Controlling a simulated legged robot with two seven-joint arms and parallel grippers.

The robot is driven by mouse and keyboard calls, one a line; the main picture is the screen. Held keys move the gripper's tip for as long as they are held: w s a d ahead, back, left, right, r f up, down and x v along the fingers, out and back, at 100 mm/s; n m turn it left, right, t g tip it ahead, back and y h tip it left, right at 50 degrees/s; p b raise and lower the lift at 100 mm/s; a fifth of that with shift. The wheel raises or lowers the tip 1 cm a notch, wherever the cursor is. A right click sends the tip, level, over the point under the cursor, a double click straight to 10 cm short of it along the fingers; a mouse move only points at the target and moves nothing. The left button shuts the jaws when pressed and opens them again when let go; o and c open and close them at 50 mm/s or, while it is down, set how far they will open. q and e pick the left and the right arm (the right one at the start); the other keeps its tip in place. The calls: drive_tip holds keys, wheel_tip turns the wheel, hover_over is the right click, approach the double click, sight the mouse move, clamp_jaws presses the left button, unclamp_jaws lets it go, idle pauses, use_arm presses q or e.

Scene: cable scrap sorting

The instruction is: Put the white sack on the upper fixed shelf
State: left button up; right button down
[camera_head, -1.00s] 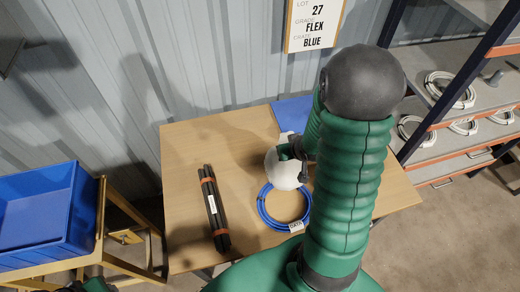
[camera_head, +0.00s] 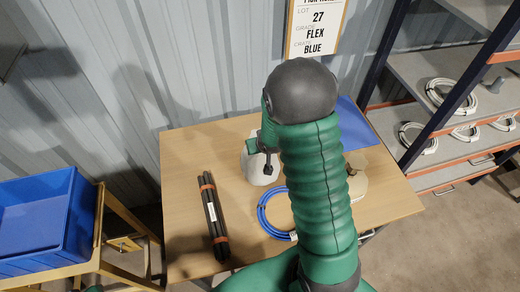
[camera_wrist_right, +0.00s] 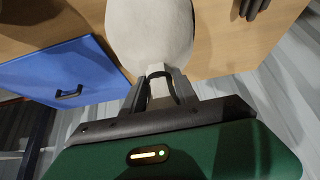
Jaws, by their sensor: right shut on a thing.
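The white sack (camera_head: 262,166) is at the middle of the wooden table, left of my right arm. My right gripper (camera_head: 268,160) is shut on its top. In the right wrist view the sack (camera_wrist_right: 150,32) hangs from the shut fingers of my right gripper (camera_wrist_right: 160,90). I cannot tell whether its bottom touches the table. The shelf rack at the right has a grey middle shelf (camera_head: 425,75), a higher board (camera_head: 490,10) at the top edge, and a lower shelf (camera_head: 445,150) with an orange edge. My left gripper is not in view.
A blue cable coil (camera_head: 268,216), a bundle of black rods (camera_head: 213,215) and a partly hidden beige object (camera_head: 357,183) are on the table (camera_head: 185,150). A blue panel (camera_head: 358,128) lies at the back right. White coils (camera_head: 452,97) occupy the shelves. A blue bin (camera_head: 40,220) stands left.

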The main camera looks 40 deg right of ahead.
drive_tip(key=shift+f, duration=1.05)
drive_tip(key=c, duration=0.9)
unclamp_jaws()
drive_tip(key=shift+o, duration=0.2)
